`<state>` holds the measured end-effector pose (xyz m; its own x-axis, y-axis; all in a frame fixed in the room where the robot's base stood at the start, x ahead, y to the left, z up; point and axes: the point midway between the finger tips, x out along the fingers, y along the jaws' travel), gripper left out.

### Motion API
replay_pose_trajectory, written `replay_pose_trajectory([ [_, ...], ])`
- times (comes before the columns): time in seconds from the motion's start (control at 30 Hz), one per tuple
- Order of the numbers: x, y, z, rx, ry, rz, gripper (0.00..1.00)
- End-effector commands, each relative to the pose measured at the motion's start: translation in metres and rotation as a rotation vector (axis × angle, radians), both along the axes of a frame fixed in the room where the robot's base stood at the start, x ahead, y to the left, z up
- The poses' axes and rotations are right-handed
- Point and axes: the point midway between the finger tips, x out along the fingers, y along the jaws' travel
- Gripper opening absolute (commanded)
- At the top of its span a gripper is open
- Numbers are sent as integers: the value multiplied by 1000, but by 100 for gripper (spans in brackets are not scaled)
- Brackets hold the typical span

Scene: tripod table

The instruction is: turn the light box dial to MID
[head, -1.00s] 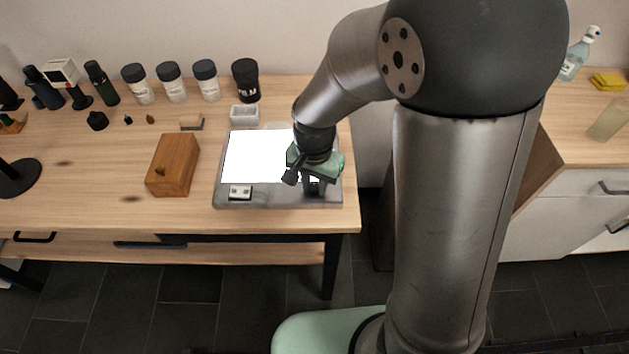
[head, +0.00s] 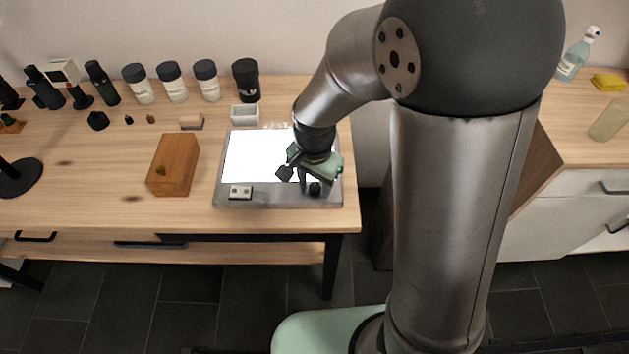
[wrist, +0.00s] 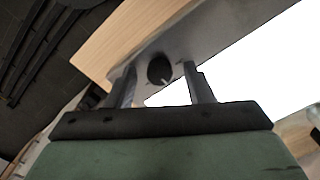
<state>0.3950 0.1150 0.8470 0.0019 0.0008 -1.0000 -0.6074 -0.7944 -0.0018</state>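The light box (head: 225,190) lies on the wooden table, a grey slab with a brightly lit white panel. Its black round dial (head: 316,188) is at the front right corner; it also shows in the wrist view (wrist: 159,68), with a small pale line at its lower edge. My gripper (head: 315,186) is over that corner, pointing down. In the wrist view my gripper (wrist: 162,78) is open, one finger on each side of the dial, with visible gaps. I cannot tell the fingertips' height against the dial. Dial markings are not legible.
A small white switch block (head: 240,192) sits on the box's front left. A wooden block (head: 173,165) stands to the left and a white tray (head: 245,114) behind. Several jars (head: 172,82) line the back. The table's front edge is close to the box.

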Motion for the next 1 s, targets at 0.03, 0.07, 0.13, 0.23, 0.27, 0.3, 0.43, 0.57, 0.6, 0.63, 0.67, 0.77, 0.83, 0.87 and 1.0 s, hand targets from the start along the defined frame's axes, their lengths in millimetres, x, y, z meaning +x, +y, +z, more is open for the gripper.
replay_pose_trajectory([
  [0.03,0,0,0,0,0,0,47],
  [0.07,0,0,0,-1,1,0,47],
  [0.13,0,0,0,-1,1,0,47],
  [0.23,0,0,0,0,1,0,47],
  [0.27,0,0,1,-1,1,1,47],
  [0.3,0,0,3,0,0,1,47],
  [0.43,0,0,19,1,-2,2,47],
  [0.57,1,0,47,3,-6,1,47],
  [0.6,1,0,57,2,-5,0,47],
  [0.63,0,0,65,2,-5,0,47],
  [0.67,1,0,72,3,-6,0,47],
  [0.77,1,0,97,2,-5,0,47],
  [0.83,1,0,114,2,-5,0,47],
  [0.87,0,0,121,1,-5,0,47],
  [1.0,0,0,148,1,-4,1,47],
])
